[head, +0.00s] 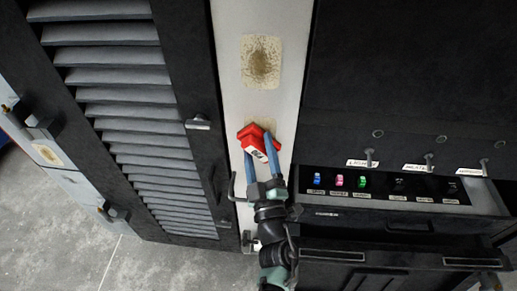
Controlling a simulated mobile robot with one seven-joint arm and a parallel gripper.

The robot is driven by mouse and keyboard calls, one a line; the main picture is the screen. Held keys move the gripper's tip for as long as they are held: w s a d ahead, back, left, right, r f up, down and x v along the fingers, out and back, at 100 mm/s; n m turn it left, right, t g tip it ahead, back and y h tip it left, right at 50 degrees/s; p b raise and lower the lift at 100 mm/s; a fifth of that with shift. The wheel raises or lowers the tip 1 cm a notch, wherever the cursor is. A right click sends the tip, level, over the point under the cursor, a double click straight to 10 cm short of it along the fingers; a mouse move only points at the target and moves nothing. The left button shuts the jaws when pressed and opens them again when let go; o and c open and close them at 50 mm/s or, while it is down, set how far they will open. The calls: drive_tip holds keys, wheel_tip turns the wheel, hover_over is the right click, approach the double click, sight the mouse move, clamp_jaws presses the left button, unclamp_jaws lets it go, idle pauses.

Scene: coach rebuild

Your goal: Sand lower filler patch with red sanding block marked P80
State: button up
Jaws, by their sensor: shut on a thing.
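My gripper (259,150) has its blue fingers shut on a red sanding block (249,132). The block has a white face with dark marking, too small to read surely. It is in front of the pale upright panel and looks close to it; I cannot tell whether it touches. A beige strip of the lower filler patch (269,122) shows just above the block, which hides most of the patch. A larger upper filler patch (261,62), beige with a brown speckled middle, is on the same panel above.
A dark louvred door (123,110) with a handle (198,123) stands left of the panel. At right, an open drawer (400,215) holds blue, pink and green items in labelled slots, under several switches or hooks. Another patch (47,153) is at far left. Grey floor (150,265) is clear at lower left.

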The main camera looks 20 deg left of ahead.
drive_tip(key=shift+w+r+p, duration=0.15)
drive_tip(key=shift+r+p, duration=2.95)
drive_tip(key=shift+r, duration=0.7)
drive_tip(key=b, duration=0.4)
hover_over(259, 161)
drive_tip(key=w, duration=0.1)
drive_tip(key=shift+a+f, duration=0.15)
drive_tip(key=shift+f, duration=1)
drive_tip(key=shift+a+f, duration=0.1)
drive_tip(key=shift+f, duration=1)
wheel_tip(259, 161, down, 7)
drive_tip(key=b, duration=0.6)
drive_tip(key=shift+w+f+b, duration=0.15)
drive_tip(key=shift+b, duration=0.25)
drive_tip(key=shift+a, duration=0.15)
wheel_tip(259, 161, up, 12)
drive_tip(key=p, duration=1.1)
drive_tip(key=shift+f, duration=0.15)
wheel_tip(259, 161, down, 12)
drive_tip(key=b, duration=1)
drive_tip(key=shift+b, duration=0.4)
